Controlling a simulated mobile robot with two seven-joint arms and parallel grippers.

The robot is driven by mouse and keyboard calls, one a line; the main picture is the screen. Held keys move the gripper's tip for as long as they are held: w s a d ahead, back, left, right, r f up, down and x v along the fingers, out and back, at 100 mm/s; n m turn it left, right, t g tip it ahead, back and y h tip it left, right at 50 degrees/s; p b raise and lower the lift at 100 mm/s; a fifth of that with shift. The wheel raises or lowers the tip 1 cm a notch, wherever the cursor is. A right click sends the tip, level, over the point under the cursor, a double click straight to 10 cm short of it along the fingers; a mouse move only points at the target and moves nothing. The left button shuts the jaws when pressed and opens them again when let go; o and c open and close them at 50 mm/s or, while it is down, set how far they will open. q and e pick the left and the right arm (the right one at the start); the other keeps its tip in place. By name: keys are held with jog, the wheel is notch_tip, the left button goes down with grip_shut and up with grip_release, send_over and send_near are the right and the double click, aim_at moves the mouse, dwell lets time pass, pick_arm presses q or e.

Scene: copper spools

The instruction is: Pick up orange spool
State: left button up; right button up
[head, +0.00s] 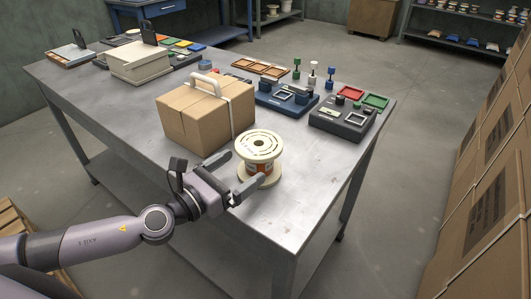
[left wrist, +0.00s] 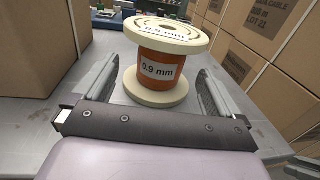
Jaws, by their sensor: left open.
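The orange spool (head: 259,157) stands upright on the metal table near its front edge. It has cream flanges, an orange winding and a white label reading 0.9 mm, clear in the left wrist view (left wrist: 160,70). My left gripper (head: 246,172) is open, low over the table, with one finger on each side of the spool. In the left wrist view the fingers (left wrist: 157,90) flank the spool with visible gaps at the winding, and the spool is not gripped.
A cardboard box (head: 206,117) with a white handle stands just behind and left of the spool. Dark fixture trays (head: 341,119) lie further back right. The table (head: 312,185) is bare to the spool's right. Stacked cartons (head: 490,180) stand beyond the aisle.

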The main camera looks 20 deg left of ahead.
aim_at(259, 154)
pick_arm(q)
jog(key=shift+p+x, duration=0.55)
jog(key=shift+x, duration=2.65)
jog(key=shift+d, duration=0.15)
jog(key=c, duration=1.2)
jog(key=shift+r, duration=0.15)
jog(key=shift+c, duration=0.8)
jog(key=shift+r, duration=0.1)
